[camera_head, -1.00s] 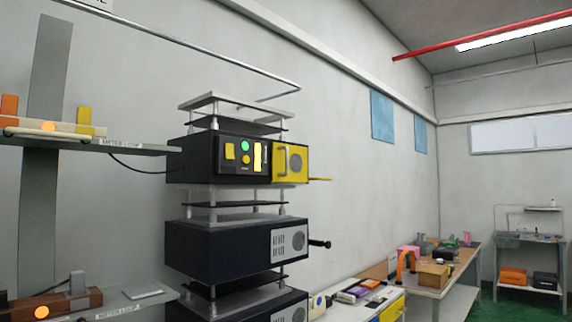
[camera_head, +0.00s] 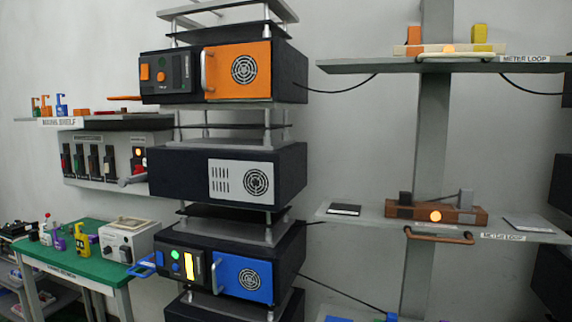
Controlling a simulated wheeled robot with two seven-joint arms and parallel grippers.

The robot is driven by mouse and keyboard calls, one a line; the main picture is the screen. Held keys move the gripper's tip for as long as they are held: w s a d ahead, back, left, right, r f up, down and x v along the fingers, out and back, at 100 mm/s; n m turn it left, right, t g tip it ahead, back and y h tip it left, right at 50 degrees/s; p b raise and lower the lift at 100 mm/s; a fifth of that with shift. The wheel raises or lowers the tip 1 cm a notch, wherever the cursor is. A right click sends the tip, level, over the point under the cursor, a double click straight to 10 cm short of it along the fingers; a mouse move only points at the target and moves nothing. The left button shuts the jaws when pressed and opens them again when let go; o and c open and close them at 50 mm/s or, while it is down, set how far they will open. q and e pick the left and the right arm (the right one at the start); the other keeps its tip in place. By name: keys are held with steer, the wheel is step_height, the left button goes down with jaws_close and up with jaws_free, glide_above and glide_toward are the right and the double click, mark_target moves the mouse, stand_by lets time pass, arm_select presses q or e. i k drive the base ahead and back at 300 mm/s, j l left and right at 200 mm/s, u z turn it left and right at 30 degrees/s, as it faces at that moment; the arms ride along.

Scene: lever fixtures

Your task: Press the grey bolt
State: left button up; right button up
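I cannot tell for certain which part is the grey bolt. On the right, a brown block (camera_head: 470,215) with a lit orange button (camera_head: 435,216) sits on the lower shelf; a small grey piece (camera_head: 466,198) with a thin rod stands on it beside a dark upright block (camera_head: 405,198). At the left, a grey wall panel (camera_head: 85,184) carries several dark switches, an orange light (camera_head: 139,152) and a grey lever-like part (camera_head: 132,180), too small to read clearly. Neither of my grippers shows, and nothing of mine touches these things.
A tall rack of dark units (camera_head: 180,170), with an orange door (camera_head: 225,72) and a blue door (camera_head: 243,280), stands left of centre. A green-topped table (camera_head: 75,262) holds small items at the left. A cream block (camera_head: 450,49) sits on the upper right shelf.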

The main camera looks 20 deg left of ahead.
mark_target(123, 182)
steer(key=u, duration=1.5)
